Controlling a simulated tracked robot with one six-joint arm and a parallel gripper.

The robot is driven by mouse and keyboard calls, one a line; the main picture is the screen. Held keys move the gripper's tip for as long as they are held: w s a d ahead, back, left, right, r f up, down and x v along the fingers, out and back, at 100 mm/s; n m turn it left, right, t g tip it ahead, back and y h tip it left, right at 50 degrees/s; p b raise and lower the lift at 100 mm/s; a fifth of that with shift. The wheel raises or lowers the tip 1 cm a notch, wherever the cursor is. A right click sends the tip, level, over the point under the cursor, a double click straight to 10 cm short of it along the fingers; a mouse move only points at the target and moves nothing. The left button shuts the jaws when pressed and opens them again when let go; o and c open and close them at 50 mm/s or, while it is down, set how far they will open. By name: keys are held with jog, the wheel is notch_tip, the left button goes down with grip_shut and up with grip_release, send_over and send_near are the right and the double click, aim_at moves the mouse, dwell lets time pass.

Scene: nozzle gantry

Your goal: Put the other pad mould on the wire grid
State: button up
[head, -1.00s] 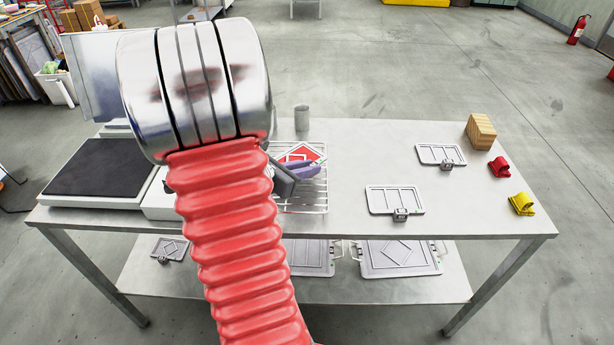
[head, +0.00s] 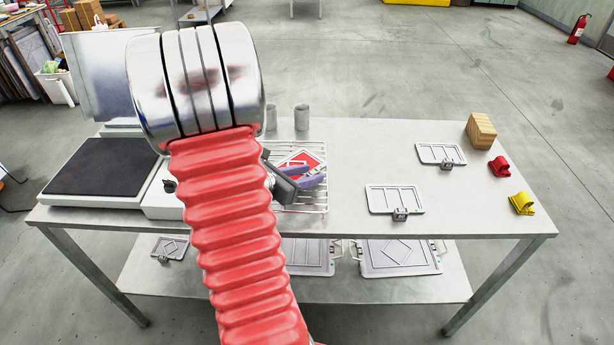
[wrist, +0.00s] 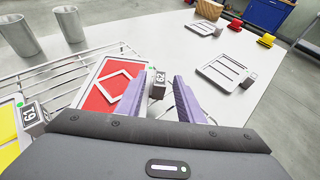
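The red pad mould (head: 297,160) with a white diamond outline lies on the wire grid (head: 322,203), partly hidden by my arm and gripper (head: 312,178). In the wrist view the red mould (wrist: 96,97) shows left of my fingers, and its numbered tag block (wrist: 158,88) stands between them. My gripper (wrist: 158,84) has its two purple fingers apart, with a gap visible at least on the tag's right side. A yellow pad mould (wrist: 8,125) with its own tag block (wrist: 33,118) lies at the left of the wire grid in the wrist view.
Two grey framed moulds (head: 395,200) (head: 441,154) lie on the table to the right. A wooden block (head: 480,132), a red clip (head: 499,167) and a yellow clip (head: 522,204) are at the right edge. Metal cups (head: 302,118) stand behind the grid. A black-topped plate machine (head: 100,167) is at left.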

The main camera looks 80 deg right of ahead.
jog(key=shift+r, duration=0.1)
jog(key=v, duration=1.2)
jog(key=shift+d, duration=0.1)
dwell(0.8)
jog(key=shift+w+r, duration=0.1)
jog(key=shift+r, duration=0.05)
jog(key=w+a+r+m+t+y, duration=0.3)
jog(key=w+a+t+y, duration=0.1)
jog(key=a, duration=0.9)
jog(key=w+a+r+m+t+y, duration=0.3)
jog(key=w+a+m+t, duration=0.1)
jog(key=a, duration=1)
jog(key=w+a+r+m+t+y, duration=0.3)
jog(key=w+a+m+t+y, duration=0.1)
jog(key=a, duration=1)
jog(key=shift+w+a+r+t+y, duration=0.2)
jog(key=shift+w+r+t+y, duration=0.15)
jog(key=shift+w, duration=0.35)
